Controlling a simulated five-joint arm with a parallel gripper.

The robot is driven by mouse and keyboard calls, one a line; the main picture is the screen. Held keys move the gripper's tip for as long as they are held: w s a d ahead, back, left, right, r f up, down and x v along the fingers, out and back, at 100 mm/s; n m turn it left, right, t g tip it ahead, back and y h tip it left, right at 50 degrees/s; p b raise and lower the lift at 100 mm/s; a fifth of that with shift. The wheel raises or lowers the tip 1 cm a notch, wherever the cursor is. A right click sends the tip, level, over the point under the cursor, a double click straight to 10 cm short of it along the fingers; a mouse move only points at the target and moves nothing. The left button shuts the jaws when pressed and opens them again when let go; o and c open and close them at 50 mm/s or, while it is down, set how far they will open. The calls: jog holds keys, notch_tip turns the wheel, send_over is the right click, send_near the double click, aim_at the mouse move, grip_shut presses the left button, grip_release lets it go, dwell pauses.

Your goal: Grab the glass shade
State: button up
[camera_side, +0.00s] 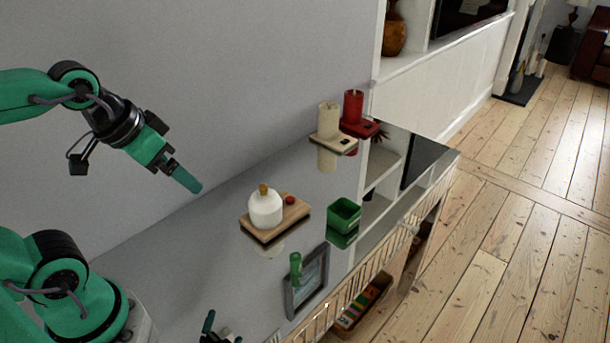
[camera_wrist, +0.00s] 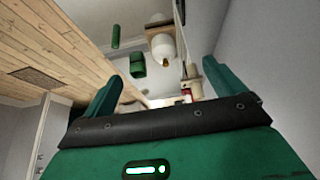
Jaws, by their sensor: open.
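The glass shade (camera_side: 265,209) is a white, rounded cover with a gold-brown knob. It stands upright on a wooden board (camera_side: 258,235) on the grey reflective top, with a small red ball beside it. In the wrist view the white shade (camera_wrist: 163,46) appears beyond and between my fingers. My gripper (camera_side: 191,182) is in the air to the left of the shade and above its level, apart from it. In the wrist view my gripper (camera_wrist: 161,72) has its two green fingers spread wide with nothing between them.
A cream candle (camera_side: 328,117) and a red candle (camera_side: 352,106) stand on holders at the back. A green box (camera_side: 344,214) is right of the board. A picture frame (camera_side: 306,281) and a small green item (camera_side: 296,268) are near the front edge. A wall runs behind.

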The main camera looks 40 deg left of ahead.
jog(key=n+g, duration=0.2)
jog(key=g, duration=0.1)
send_near(263, 188)
jog(key=s+r, duration=0.2)
jog(key=s, duration=0.4)
jog(key=w+f+g, duration=0.1)
jog(key=w+f, duration=0.1)
jog(key=w+f+n, duration=0.1)
jog(key=w+f, duration=0.2)
jog(key=w+f+g, duration=0.1)
jog(key=w+f, duration=0.1)
jog(key=f, duration=0.1)
jog(key=shift+w+f+n+g, duration=0.2)
jog(key=shift+w+n+g, duration=0.1)
jog(key=shift+w+n, duration=0.1)
jog(key=shift+w+f, duration=0.2)
jog(key=shift+f, duration=0.1)
jog(key=shift+f, duration=1.3)
jog(key=shift+f, duration=0.1)
